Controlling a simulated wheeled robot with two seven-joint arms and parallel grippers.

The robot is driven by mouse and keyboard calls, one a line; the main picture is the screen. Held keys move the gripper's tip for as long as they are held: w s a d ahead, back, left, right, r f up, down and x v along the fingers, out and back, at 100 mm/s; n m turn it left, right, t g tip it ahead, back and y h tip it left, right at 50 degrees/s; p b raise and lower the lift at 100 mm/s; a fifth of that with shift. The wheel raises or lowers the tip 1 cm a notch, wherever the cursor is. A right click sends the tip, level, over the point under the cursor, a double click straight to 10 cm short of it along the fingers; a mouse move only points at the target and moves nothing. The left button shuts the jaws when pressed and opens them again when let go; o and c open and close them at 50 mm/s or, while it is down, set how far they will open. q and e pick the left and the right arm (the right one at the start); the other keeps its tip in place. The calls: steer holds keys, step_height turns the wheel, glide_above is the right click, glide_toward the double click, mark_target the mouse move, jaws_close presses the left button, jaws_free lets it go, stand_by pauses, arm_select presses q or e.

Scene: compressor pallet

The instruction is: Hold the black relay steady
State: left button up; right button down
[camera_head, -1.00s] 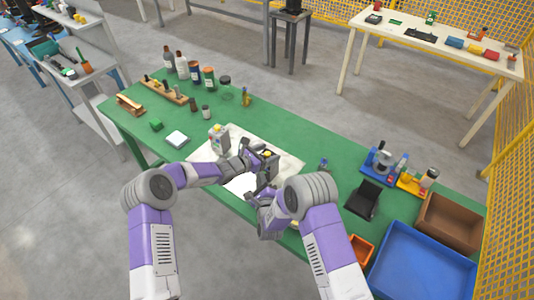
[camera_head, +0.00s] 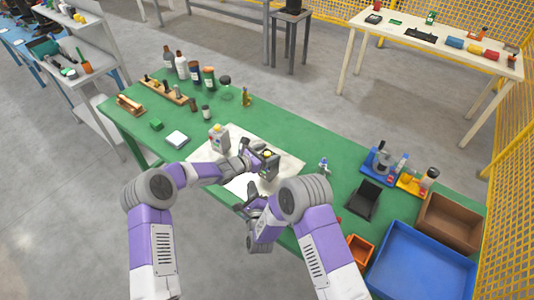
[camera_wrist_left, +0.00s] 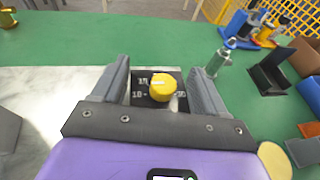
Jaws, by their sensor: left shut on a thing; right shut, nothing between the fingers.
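The black relay (camera_head: 269,170) has a yellow knob on its top and sits over the white sheet (camera_head: 286,160) on the green table. My left gripper (camera_head: 255,157) is shut on the relay. In the left wrist view the relay (camera_wrist_left: 143,97) shows between the two fingers of my left gripper (camera_wrist_left: 155,88), with its yellow knob and white scale marks facing up. My right gripper (camera_head: 252,203) is shut and empty, below and left of the relay in the head view, apart from it. My own arm hides part of the sheet.
A grey box-like part (camera_head: 218,137) stands left of the relay. A small silvery part (camera_head: 323,164) and a black holder (camera_head: 363,198) are to the right. A blue tray (camera_head: 420,265), a brown bin (camera_head: 446,221) and an orange bin (camera_head: 360,249) sit at the right end.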

arm_select(q)
steer(key=shift+s+a+f, duration=0.1)
steer(key=shift+f, duration=0.3)
steer(key=o, duration=1.2)
steer(key=shift+o, duration=0.7)
arm_select(e)
steer(key=shift+w, duration=0.1)
arm_select(q)
steer(key=shift+r, duration=0.2)
steer(key=shift+r, duration=0.1)
